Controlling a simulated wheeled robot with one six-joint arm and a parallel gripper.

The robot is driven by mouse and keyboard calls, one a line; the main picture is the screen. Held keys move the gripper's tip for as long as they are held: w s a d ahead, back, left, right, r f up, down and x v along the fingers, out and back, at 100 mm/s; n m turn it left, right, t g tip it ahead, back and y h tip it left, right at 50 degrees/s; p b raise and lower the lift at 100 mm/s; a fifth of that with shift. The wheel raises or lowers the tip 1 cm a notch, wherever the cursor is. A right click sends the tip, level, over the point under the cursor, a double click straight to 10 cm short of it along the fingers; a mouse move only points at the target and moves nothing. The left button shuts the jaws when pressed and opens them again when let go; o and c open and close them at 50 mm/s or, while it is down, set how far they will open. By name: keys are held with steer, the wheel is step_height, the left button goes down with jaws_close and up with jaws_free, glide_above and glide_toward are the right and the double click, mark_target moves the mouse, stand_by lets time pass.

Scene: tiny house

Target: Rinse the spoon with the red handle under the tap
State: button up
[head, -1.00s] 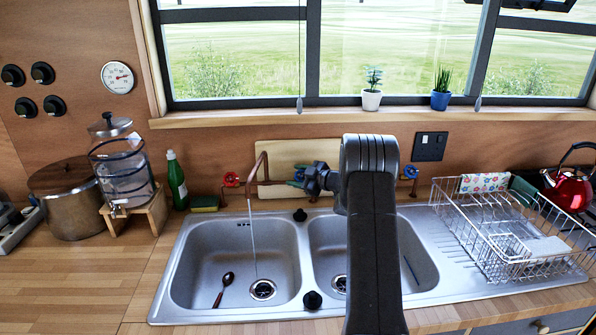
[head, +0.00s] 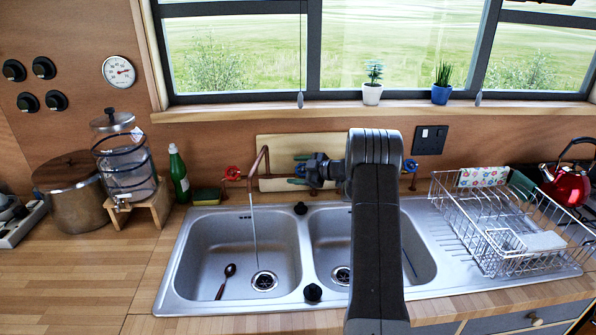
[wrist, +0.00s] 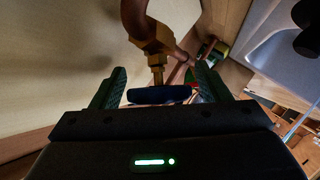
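The spoon with the red handle (head: 225,284) lies in the left basin (head: 208,245), its dark bowl toward the back. A thin water stream (head: 254,228) falls from the copper tap (head: 262,158) near the drain, to the right of the spoon and apart from it. My gripper (head: 306,170) is at the taps, by the wall behind the sink. In the wrist view my gripper (wrist: 160,82) has its fingers wide apart, one on each side of a dark blue tap handle (wrist: 160,94). Whether they touch the handle is unclear.
A red tap handle (head: 232,173) is left of the spout. A wire dish rack (head: 500,235) stands right of the sink. A green bottle (head: 178,175), sponge (head: 206,195) and water dispenser (head: 125,165) stand left. My arm hides part of the right basin (head: 330,235).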

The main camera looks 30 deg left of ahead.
mark_target(304, 170)
steer(key=b+v, duration=0.2)
steer(key=v, duration=0.5)
steer(key=shift+d+r, duration=0.1)
steer(key=shift+d, duration=0.15)
stand_by(0.3)
steer(key=p+x, duration=0.2)
steer(key=x, duration=0.5)
steer(key=shift+a, duration=0.4)
steer(key=shift+f+m+t+b, duration=0.3)
steer(key=shift+f+b, duration=0.05)
steer(key=shift+b, duration=0.1)
steer(key=shift+d+r+m+t+b, duration=0.15)
steer(key=shift+r+m+t+b, duration=0.1)
steer(key=shift+m+t+b, duration=0.2)
steer(key=shift+r+n+g+p, duration=0.15)
steer(key=shift+n+g+p, duration=0.1)
steer(key=shift+p, duration=0.2)
